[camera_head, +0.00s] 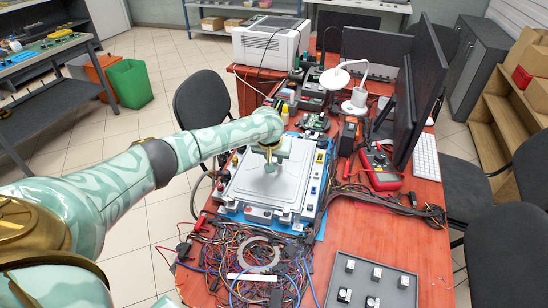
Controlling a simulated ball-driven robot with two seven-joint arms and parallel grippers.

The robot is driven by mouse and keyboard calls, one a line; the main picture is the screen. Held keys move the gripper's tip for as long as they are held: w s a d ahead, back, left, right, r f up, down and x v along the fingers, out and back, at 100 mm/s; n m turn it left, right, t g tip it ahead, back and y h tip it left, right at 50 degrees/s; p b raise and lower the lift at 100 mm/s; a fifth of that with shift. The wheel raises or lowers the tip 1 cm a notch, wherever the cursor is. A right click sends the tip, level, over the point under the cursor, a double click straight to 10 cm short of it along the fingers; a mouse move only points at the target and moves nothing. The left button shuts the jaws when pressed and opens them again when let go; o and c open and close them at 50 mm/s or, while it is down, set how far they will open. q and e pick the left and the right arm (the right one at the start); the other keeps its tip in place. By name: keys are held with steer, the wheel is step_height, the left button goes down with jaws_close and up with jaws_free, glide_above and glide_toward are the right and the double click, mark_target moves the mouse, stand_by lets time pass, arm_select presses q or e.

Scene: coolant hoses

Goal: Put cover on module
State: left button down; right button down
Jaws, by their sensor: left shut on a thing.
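The cover (262,188) is a flat light-grey panel with rounded corners. It lies over the middle of the module (311,188), whose edges with several connectors show around it. I cannot tell whether the cover is fully seated or slightly above the module. My left gripper (270,166) points down over the far part of the cover and is shut on it, near its middle. The fingertips and the exact grip point are small and partly hidden by the gripper body. My right gripper is not in view.
A blue mat (322,226) lies under the module on the red table. A tangle of wires (250,262) lies in front, and a grey tray (372,278) stands at front right. A multimeter (381,168) and monitors (418,95) stand on the right.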

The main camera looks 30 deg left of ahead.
arm_select(q)
steer(key=shift+p, duration=0.35)
stand_by(0.7)
steer(key=c, duration=0.9)
jaws_free()
steer(key=shift+f, duration=0.1)
steer(key=shift+o, duration=0.2)
step_height(320, 180, up, 7)
steer(key=p, duration=0.7)
